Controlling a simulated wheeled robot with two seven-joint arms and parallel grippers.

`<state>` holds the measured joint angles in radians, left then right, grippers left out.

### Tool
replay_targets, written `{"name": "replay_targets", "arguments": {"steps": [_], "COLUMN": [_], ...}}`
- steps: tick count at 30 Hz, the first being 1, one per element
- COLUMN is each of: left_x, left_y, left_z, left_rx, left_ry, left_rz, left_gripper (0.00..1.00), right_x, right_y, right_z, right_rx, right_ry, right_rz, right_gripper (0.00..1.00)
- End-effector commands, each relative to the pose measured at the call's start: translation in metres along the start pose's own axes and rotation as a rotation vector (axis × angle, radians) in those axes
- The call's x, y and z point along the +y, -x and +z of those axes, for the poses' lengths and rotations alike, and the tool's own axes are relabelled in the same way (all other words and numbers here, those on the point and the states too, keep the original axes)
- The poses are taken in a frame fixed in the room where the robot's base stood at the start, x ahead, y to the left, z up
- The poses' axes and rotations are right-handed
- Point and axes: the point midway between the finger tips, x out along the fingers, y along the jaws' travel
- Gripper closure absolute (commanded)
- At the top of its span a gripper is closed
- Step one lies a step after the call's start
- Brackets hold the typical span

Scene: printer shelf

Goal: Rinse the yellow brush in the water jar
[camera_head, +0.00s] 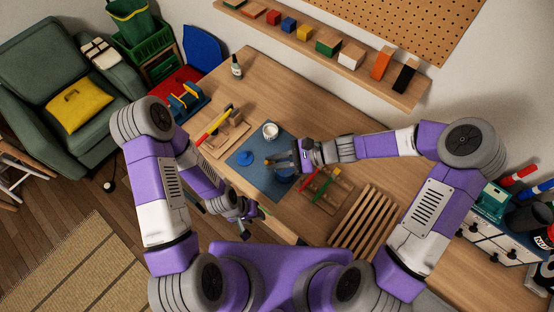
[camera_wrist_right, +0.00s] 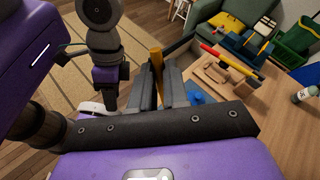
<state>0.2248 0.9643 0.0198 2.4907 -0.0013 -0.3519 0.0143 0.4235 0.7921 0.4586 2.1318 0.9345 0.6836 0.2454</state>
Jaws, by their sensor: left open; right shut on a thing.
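My right gripper (camera_head: 283,160) is shut on the yellow brush (camera_wrist_right: 157,68), held between its fingers over the blue mat (camera_head: 243,178). The brush's far end (camera_head: 269,162) sticks out to the left in the head view. A small whitish jar (camera_head: 270,131) stands near the mat's back corner, apart from the brush; I cannot tell whether it holds water. It does not show clearly in the right wrist view. My left gripper (camera_head: 248,212) is open and empty near the table's front edge, away from the brush.
Blue round pieces (camera_head: 246,158) lie on the mat. A wooden rack with red and green brushes (camera_head: 318,184) stands right of it, beside a slatted rack (camera_head: 367,218). A wooden holder (camera_head: 226,134) with a red-yellow tool is to the left. A bottle (camera_head: 236,66) stands behind.

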Motion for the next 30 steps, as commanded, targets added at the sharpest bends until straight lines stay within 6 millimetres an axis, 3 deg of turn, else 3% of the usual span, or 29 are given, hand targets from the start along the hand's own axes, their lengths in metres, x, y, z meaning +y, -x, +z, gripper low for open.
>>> {"name": "replay_targets", "arguments": {"steps": [10, 22, 30], "left_x": [0.001, 0.011, 0.011], "left_y": [0.002, 0.029, 0.029], "left_z": [0.0, 0.001, 0.001], "left_rx": [0.0, 0.0, 0.0], "left_ry": [0.0, 0.0, 0.0], "left_rz": [0.0, 0.0, 0.0], "left_gripper": [0.57, 0.57, 0.57], "right_x": [-0.001, -0.012, -0.012], "right_y": [0.001, 0.014, 0.014], "right_z": [0.002, 0.035, 0.035], "right_rx": [0.0, 0.0, -0.001], "right_ry": [0.0, 0.0, -0.001], "right_rz": [0.0, 0.0, 0.0], "right_gripper": [1.0, 1.0, 1.0]}}
